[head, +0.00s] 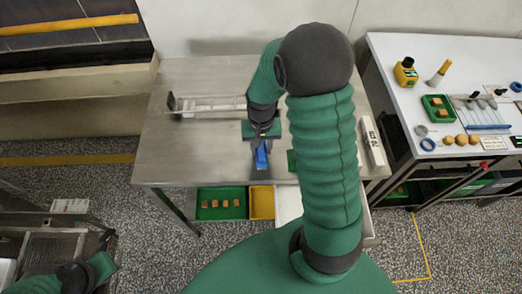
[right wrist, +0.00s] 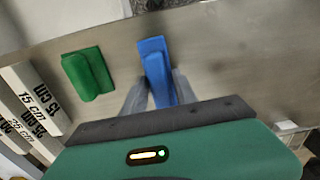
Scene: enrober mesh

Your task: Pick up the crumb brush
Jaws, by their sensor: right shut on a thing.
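A blue block-shaped piece with a flat plate (head: 262,157), which I take for the crumb brush, is on or just above the metal table (head: 195,150); I cannot tell which. My right gripper (head: 262,146) reaches down over it and is shut on it. In the right wrist view the blue piece (right wrist: 156,62) sits between the two grey fingers (right wrist: 158,92). A similar green piece (right wrist: 88,73) lies apart to its left, mostly hidden behind my arm in the head view. My left gripper (head: 98,268) is at the lower left; its fingers do not show clearly.
A clear rail-like frame (head: 205,104) lies along the back of the table. Marked white blocks (right wrist: 38,98) stand at the table's side. Below are a green tray (head: 221,216) with several brown pieces and a yellow bin (head: 262,215). A white bench (head: 440,60) holds tools at right.

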